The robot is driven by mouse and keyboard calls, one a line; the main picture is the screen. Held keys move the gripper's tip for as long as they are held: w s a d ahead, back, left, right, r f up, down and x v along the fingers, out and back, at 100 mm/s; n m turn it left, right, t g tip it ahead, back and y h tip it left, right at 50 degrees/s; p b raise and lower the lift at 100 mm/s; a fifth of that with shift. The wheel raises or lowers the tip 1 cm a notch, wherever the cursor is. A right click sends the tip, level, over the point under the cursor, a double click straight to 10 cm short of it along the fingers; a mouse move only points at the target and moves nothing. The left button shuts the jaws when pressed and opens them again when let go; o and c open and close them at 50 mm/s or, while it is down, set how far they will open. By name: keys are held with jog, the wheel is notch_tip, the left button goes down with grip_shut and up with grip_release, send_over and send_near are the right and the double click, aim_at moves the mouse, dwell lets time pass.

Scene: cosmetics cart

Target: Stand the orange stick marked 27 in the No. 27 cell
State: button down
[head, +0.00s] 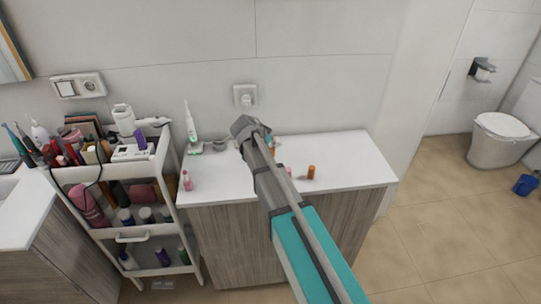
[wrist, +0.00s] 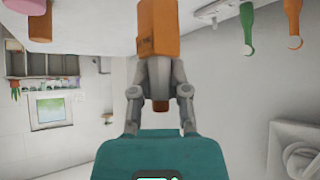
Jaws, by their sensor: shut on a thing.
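The orange stick (wrist: 160,28) is between the fingers of my gripper (wrist: 160,75) in the wrist view. Small dark marks show on its side, but I cannot read a number. My gripper is shut on it, and its lower end shows below the fingers. In the head view my arm hides most of the gripper above the white counter. A white holder (head: 131,153) stands on top of the cart at the left; I cannot make out a No. 27 cell.
Another orange stick (head: 311,172) stands on the counter (head: 345,170), right of my arm. A pink bottle (head: 187,182) stands near the counter's left edge, and a white-and-green toothbrush (head: 191,125) behind it. The cart's top (head: 75,172) is crowded. The counter's right part is clear.

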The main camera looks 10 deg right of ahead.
jog(key=shift+w+f, duration=0.3)
jog(key=shift+f, duration=0.1)
jog(key=shift+w+f+b, duration=0.35)
jog(key=shift+f+b, duration=0.15)
jog(key=shift+b, duration=0.15)
jog(key=shift+w+f+b, duration=0.1)
jog(key=shift+f+b, duration=0.2)
jog(key=shift+b, duration=0.05)
jog(key=shift+f+b, duration=1.15)
jog(key=shift+f, duration=0.05)
jog(key=shift+f, duration=0.1)
jog(key=c, duration=0.6)
grip_release()
